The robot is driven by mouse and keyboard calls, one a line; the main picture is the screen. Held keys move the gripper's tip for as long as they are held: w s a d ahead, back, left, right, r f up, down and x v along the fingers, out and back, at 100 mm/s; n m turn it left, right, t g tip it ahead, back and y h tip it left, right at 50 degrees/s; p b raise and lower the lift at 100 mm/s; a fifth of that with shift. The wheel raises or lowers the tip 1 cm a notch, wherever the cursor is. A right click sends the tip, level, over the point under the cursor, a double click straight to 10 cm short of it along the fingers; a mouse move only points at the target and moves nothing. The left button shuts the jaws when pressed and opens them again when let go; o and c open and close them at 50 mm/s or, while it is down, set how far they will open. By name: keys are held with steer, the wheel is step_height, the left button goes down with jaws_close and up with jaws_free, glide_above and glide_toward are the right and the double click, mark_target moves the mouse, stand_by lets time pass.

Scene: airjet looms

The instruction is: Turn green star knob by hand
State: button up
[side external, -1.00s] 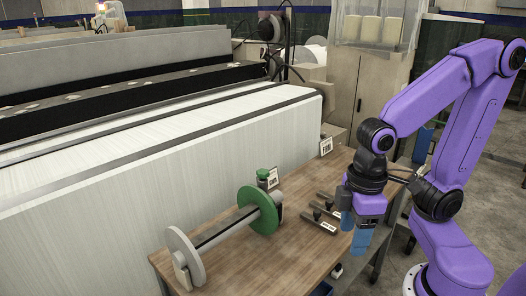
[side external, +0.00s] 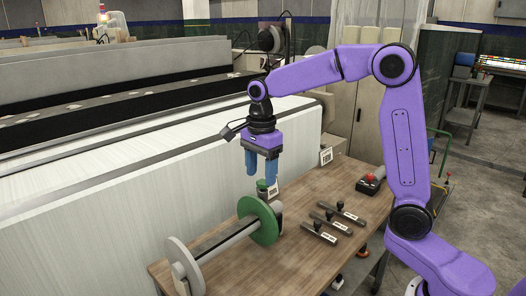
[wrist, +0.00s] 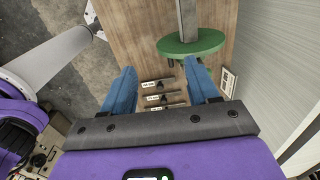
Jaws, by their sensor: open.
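The green disc (side external: 266,228) is one end of a spool, with a grey flange (side external: 181,258) at the other. Several dark labelled bars (side external: 328,220) with black knobs lie to the right. A red-button box (side external: 371,180) sits at the back right. The white loom (side external: 130,160) stands behind.

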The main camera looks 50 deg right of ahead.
mark_target(263, 181)
steer(key=w+d+m, duration=0.2)
steer(key=m, duration=0.1)
steer(key=w+d+m, duration=0.2)
steer(key=m, duration=0.1)
steer(key=w+d+m, duration=0.2)
steer(key=d+m, duration=0.1)
steer(key=shift+w+r+m, duration=0.15)
steer(key=shift+m, duration=0.15)
steer(key=shift+w+d+m, duration=0.2)
steer(key=shift+d+m, duration=0.15)
steer(key=shift+m, duration=0.15)
steer(key=shift+f, duration=4.05)
steer(key=c, duration=0.8)
steer(key=shift+o, duration=0.2)
